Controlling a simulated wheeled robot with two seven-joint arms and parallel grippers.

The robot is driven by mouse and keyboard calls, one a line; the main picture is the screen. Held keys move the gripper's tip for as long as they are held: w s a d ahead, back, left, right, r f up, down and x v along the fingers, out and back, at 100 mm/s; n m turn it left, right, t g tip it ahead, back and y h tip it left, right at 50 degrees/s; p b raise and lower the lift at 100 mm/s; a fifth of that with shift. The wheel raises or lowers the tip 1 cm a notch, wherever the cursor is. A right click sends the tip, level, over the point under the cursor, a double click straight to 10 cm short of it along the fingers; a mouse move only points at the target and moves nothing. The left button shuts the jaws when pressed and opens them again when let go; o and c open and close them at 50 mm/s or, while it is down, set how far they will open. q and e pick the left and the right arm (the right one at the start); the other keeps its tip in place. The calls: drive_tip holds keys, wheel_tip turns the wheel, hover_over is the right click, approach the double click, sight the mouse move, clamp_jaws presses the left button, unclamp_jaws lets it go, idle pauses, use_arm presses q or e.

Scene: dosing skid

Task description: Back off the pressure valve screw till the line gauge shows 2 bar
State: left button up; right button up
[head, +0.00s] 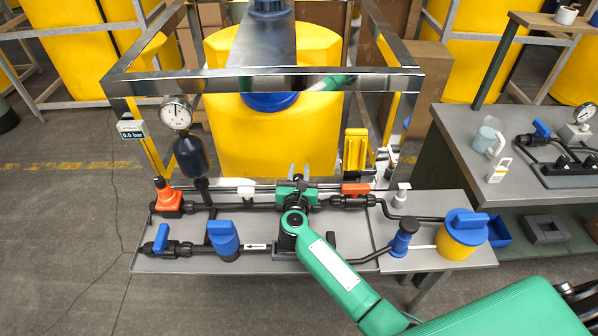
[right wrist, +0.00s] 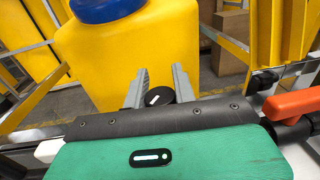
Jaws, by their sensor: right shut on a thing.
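My right gripper (head: 298,172) is over the middle of the black pipe line, its fingers pointing away toward the yellow tank. In the right wrist view its two grey fingers (right wrist: 159,88) are on either side of a black round screw head (right wrist: 158,97) with a white mark, which I take as the pressure valve screw. The valve body is hidden behind my green wrist. A round dial gauge (head: 176,112) stands on a dark vessel at the left; its needle is too small to read surely. A small display (head: 131,129) beside it seems to read 0.0 bar. My left gripper is not seen.
A steel frame (head: 265,82) crosses above the skid tray (head: 185,265). An orange valve (head: 168,196) and blue handles (head: 224,236) are at the left. An orange lever (head: 355,188) is just right of my gripper; it also shows in the wrist view (right wrist: 292,104).

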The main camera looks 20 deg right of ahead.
drive_tip(key=n+y, duration=0.1)
drive_tip(key=y, duration=0.1)
drive_tip(key=n+y+p, duration=0.1)
drive_tip(key=n+y, duration=0.1)
drive_tip(key=y, duration=0.1)
drive_tip(key=n+t+y, duration=0.1)
drive_tip(key=y, duration=0.1)
drive_tip(key=shift+a+r+n+p, duration=0.1)
drive_tip(key=shift+a+n+p, duration=0.25)
drive_tip(key=shift+n, duration=0.05)
drive_tip(key=n+y, duration=0.1)
drive_tip(key=y, duration=0.1)
drive_tip(key=n+y, duration=0.1)
drive_tip(key=y, duration=0.1)
drive_tip(key=shift+a+n+g+y, duration=0.2)
drive_tip(key=shift+n+g+y, duration=0.1)
drive_tip(key=shift+n, duration=0.1)
drive_tip(key=n+y, duration=0.1)
drive_tip(key=n+g+y+b, duration=0.1)
drive_tip(key=y, duration=0.1)
drive_tip(key=n+g+y+b, duration=0.1)
drive_tip(key=shift+a+f+y, duration=0.25)
drive_tip(key=shift+a+y, duration=0.05)
drive_tip(key=shift+s+a+r+n+g+y+b, duration=0.1)
drive_tip(key=shift+s+n+g+y+b, duration=0.05)
drive_tip(key=shift+n+g+y+b, duration=0.55)
drive_tip(key=shift+s+a+r+n+g+y+b, duration=0.1)
drive_tip(key=shift+n+g+y+b, duration=0.25)
drive_tip(key=shift+n+g+y, duration=0.55)
drive_tip(key=o, duration=1)
